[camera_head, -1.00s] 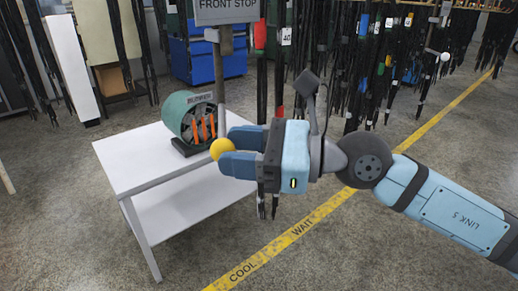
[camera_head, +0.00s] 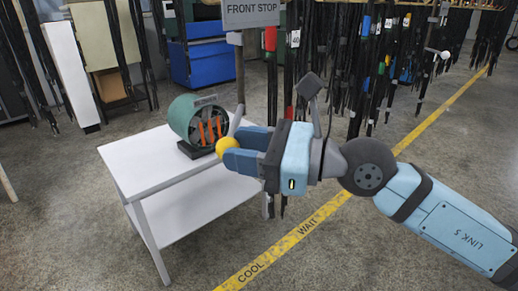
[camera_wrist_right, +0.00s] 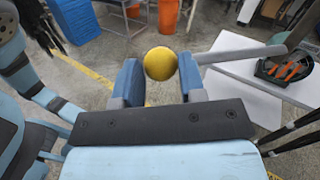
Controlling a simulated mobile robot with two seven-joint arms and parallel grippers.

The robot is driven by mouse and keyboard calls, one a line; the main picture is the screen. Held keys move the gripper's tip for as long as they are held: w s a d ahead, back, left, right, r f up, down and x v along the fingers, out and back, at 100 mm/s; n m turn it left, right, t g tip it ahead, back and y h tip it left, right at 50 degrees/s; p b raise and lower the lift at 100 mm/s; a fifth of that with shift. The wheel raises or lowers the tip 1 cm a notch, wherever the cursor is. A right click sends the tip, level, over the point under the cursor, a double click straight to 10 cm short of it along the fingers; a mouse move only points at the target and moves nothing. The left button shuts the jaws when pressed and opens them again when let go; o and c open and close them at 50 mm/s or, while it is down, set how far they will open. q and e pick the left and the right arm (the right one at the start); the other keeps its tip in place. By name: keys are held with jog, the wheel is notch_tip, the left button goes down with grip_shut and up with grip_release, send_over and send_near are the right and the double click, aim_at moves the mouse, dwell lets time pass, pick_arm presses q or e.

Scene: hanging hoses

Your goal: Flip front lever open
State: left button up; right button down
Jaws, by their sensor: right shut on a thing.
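The front lever has a yellow ball knob (camera_head: 227,146) and a grey rod (camera_head: 237,121) that leans up to the right from it in the head view. My right gripper (camera_head: 230,153) is shut on the yellow knob. The wrist view shows the knob (camera_wrist_right: 160,63) between the two blue fingers, with the grey rod (camera_wrist_right: 243,53) running off to the right from behind one finger. The FRONT STOP sign (camera_head: 251,13) stands on a post behind the lever. The gripper hides the lever's lower surroundings. My left gripper is not in view.
A white table (camera_head: 150,160) stands left of my gripper, with a green drum holding orange pieces (camera_head: 197,122) on it, close to the knob. Black hoses (camera_head: 350,70) hang behind. A blue cabinet (camera_head: 205,62) stands at the back. A yellow line (camera_head: 300,230) crosses open floor.

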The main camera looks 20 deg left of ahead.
jog(key=shift+s+a+r, duration=0.15)
jog(key=shift+a+r, duration=0.1)
jog(key=shift+a, duration=0.05)
